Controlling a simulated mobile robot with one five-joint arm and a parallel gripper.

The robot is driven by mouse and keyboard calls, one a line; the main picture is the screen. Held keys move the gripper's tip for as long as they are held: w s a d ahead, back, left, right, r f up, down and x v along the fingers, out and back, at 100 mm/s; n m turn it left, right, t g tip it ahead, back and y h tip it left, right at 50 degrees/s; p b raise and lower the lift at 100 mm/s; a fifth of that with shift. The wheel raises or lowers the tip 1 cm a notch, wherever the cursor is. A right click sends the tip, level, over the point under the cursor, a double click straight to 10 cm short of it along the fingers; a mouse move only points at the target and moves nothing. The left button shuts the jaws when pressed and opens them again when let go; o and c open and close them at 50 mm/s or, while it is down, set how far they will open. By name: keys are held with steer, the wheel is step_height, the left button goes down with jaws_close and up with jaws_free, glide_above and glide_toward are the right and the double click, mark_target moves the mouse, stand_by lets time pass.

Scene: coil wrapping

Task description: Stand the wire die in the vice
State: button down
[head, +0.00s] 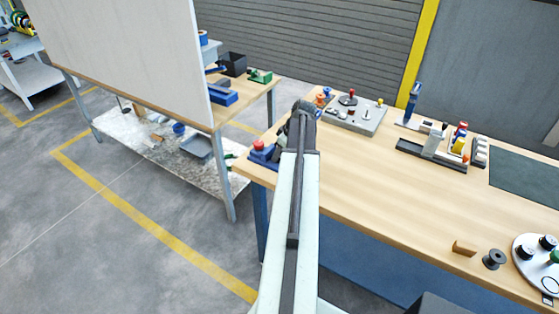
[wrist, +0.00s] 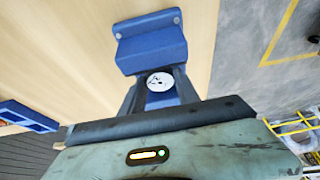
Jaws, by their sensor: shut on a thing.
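My gripper (wrist: 160,88) is shut on a pale round disc with dark marks, which I take to be the wire die (wrist: 160,80). The die sits between the two dark fingers, its round face toward the wrist camera. The blue vice (wrist: 150,45) lies directly behind and below the die in the wrist view, at the bench edge. I cannot tell whether the die touches the vice. In the head view the blue vice (head: 262,155) shows at the left end of the bench, partly hidden by my arm. My gripper (head: 303,108) is at the arm's far end there; the die is hidden.
The wooden bench (head: 370,180) has free room in its middle. A grey plate with knobs (head: 355,115) stands behind my gripper. A dark fixture with coloured parts (head: 435,150) is farther right. A black spool (head: 494,259) is near the front edge. A large white panel (head: 130,55) stands left.

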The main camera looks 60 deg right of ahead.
steer(key=shift+f, duration=0.45)
steer(key=c, duration=0.9)
jaws_free()
steer(key=shift+r, duration=0.15)
steer(key=shift+r+p, duration=0.3)
steer(key=shift+p, duration=0.2)
steer(key=p+v, duration=1)
steer(key=v, duration=0.1)
steer(key=shift+s+r+p, duration=0.2)
steer(key=shift+s+p, duration=0.05)
steer(key=shift+p, duration=0.05)
